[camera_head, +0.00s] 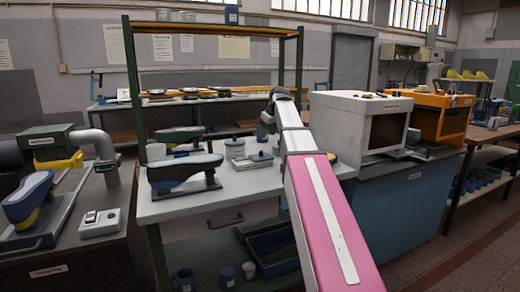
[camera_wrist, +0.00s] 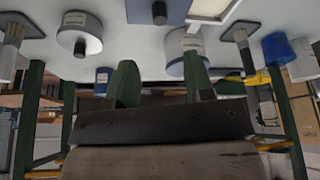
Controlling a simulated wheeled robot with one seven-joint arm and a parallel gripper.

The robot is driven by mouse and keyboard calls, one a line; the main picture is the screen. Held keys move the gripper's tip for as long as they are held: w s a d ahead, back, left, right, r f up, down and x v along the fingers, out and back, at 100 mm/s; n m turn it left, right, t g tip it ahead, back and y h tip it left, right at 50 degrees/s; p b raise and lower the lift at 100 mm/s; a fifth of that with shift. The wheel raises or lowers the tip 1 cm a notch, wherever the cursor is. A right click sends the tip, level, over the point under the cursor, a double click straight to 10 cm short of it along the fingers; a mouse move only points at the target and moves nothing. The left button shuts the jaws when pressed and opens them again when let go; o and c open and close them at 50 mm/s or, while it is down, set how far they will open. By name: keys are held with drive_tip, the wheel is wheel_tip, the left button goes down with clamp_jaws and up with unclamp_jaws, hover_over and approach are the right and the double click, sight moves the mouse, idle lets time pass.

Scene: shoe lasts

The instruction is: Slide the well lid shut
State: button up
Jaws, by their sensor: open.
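A low grey box with a small dark knob, which looks like the well and its lid (camera_head: 260,159), sits on the white bench right of centre. In the wrist view, the lid with its dark knob (camera_wrist: 170,12) shows at the top edge, beside a pale, framed area (camera_wrist: 212,9) that seems to be the uncovered well. The frame edge cuts both off. My gripper (camera_head: 264,132) is just above and behind the box in the head view, partly hidden by my arm. Its green fingers (camera_wrist: 160,80) are apart and empty, clear of the knob.
Round lidded tins (camera_wrist: 80,34) and brushes stand near the box in the wrist view, which is upside down. A dark shoe last (camera_head: 184,172) stands left on the bench (camera_head: 215,202). A white cabinet (camera_head: 350,125) is close on the right. A green post (camera_head: 300,65) rises nearby.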

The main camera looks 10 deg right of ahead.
sight(261, 155)
drive_tip(key=x, duration=1)
drive_tip(key=shift+w+a+f, duration=0.1)
drive_tip(key=shift+w+f, duration=0.05)
drive_tip(key=shift+f, duration=0.15)
